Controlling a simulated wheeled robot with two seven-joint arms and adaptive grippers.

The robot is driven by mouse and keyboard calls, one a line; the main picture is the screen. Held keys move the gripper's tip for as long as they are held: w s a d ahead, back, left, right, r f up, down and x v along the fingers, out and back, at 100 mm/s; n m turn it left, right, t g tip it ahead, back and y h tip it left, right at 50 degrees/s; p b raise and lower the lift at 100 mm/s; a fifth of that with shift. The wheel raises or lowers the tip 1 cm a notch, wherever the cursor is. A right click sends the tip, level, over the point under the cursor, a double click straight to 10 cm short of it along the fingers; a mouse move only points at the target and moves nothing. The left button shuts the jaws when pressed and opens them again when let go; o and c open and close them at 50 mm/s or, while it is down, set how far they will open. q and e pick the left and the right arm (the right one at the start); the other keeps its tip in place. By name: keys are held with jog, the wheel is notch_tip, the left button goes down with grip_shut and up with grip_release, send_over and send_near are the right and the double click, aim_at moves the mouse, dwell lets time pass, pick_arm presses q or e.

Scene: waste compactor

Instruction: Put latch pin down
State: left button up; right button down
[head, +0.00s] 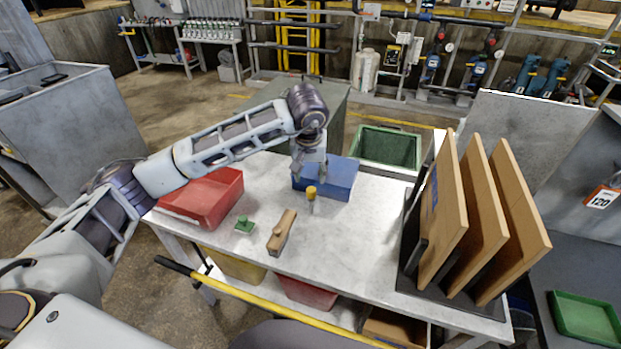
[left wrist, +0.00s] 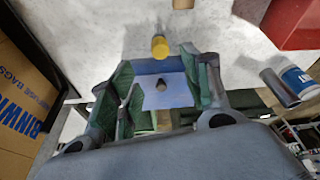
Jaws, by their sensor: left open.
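A small upright pin with a yellow top (head: 311,192) and a grey lower part, which looks like the latch pin, stands on the grey worktable (head: 360,230) just in front of a blue box (head: 335,178). Its yellow top (left wrist: 159,46) also shows in the left wrist view, just beyond the fingertips. My left gripper (head: 309,174) points down over the blue box, behind the pin. In the left wrist view my left gripper (left wrist: 157,62) is open, its fingers apart, with a bluish surface with a dark hole (left wrist: 160,85) between them. I cannot tell whether they touch anything. My right gripper is out of view.
A red bin (head: 205,193) stands left on the table. A green piece (head: 244,225) and a wooden block with a knob (head: 282,232) lie in front. Upright brown boards (head: 447,212) stand in a rack at right. A green bin (head: 387,147) is behind the table.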

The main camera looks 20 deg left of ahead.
pick_arm(q)
jog(key=shift+s+r, duration=0.1)
jog(key=shift+r, duration=0.25)
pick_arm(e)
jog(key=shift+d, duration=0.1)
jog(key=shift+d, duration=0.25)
pick_arm(q)
jog(key=shift+o, duration=0.5)
